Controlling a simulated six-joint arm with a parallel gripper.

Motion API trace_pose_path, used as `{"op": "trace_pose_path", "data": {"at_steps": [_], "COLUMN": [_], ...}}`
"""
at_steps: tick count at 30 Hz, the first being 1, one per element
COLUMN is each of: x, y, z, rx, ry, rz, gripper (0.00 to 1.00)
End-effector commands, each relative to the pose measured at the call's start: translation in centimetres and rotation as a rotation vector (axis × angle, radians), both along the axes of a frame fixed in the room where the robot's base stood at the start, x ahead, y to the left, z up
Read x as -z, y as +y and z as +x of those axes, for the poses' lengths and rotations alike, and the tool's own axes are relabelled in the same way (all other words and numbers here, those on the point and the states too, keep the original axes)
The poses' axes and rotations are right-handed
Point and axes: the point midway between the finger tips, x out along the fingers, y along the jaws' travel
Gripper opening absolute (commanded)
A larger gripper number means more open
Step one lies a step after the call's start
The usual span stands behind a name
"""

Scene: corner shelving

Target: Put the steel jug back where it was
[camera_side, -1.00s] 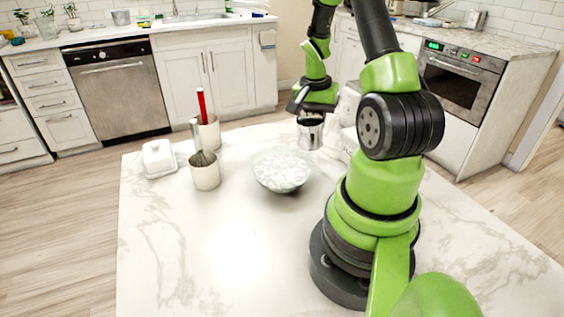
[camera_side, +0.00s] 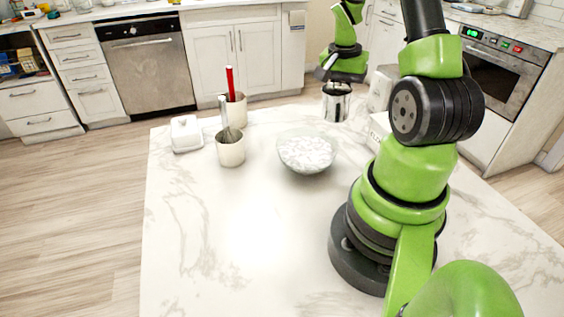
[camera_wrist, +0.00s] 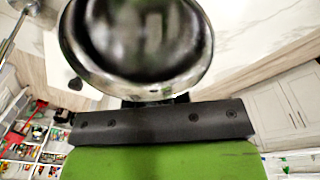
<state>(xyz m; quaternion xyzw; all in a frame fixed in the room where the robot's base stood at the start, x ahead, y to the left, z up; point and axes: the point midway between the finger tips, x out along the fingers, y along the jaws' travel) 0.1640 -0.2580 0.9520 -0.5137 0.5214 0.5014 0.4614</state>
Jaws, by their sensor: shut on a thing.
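The steel jug (camera_side: 336,106) is at the far side of the marble table, behind and right of the patterned bowl. It looks upright. My gripper (camera_side: 335,84) is shut on it near its rim, from above. In the wrist view the jug's shiny round mouth (camera_wrist: 140,40) fills the top middle, right against the dark gripper body (camera_wrist: 155,122). The fingertips are hard to make out. I cannot tell whether the jug's base touches the table.
The bowl (camera_side: 307,154) stands mid-table. Left are a crock with a whisk (camera_side: 231,152), a crock with a red-handled tool (camera_side: 237,110) and a white butter dish (camera_side: 187,134). White items (camera_side: 382,88) stand close right of the jug. The front left table is clear.

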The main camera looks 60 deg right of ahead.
Motion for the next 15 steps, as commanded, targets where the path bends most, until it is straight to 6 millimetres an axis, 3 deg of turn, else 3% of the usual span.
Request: {"op": "trace_pose_path", "data": {"at_steps": [5,9,15], "x": [0.3,0.5,0.9], "y": [3.3,8.3,16.7], "z": [4.8,9.5,14.0], "rx": [-0.212,-0.463,-0.810], "ry": [-0.004,-0.007,-0.007], "rz": [0.015,0.032,0.058], "gripper": [0.00,0.00,0.00]}}
